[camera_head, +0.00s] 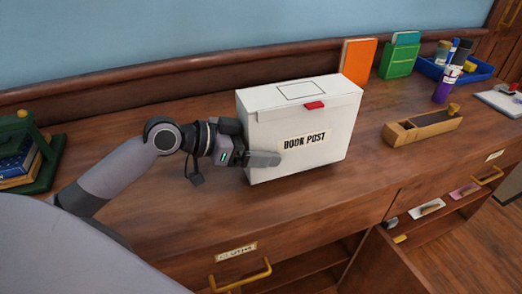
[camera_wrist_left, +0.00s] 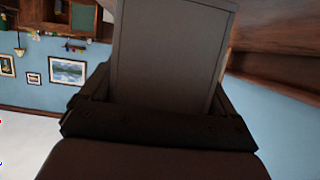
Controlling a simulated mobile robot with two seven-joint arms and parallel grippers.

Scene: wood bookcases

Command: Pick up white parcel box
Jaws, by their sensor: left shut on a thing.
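The white parcel box (camera_head: 310,120) stands upright on the wooden cabinet top in the head view. It has a "BOOK POST" label and a small red tab on its front. My left gripper (camera_head: 255,157) is at the box's left side, with one finger across the lower left of its front face. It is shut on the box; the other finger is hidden. In the left wrist view the box (camera_wrist_left: 170,50) fills the space between the jaws of my left gripper (camera_wrist_left: 160,105). My right gripper is in neither view.
The wooden cabinet top (camera_head: 170,205) is clear in front of the box. An orange book (camera_head: 357,61), a green holder (camera_head: 399,58), a blue tray (camera_head: 480,72) and a wooden box (camera_head: 422,126) stand to the right. A green bookend with books (camera_head: 38,155) is at the left.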

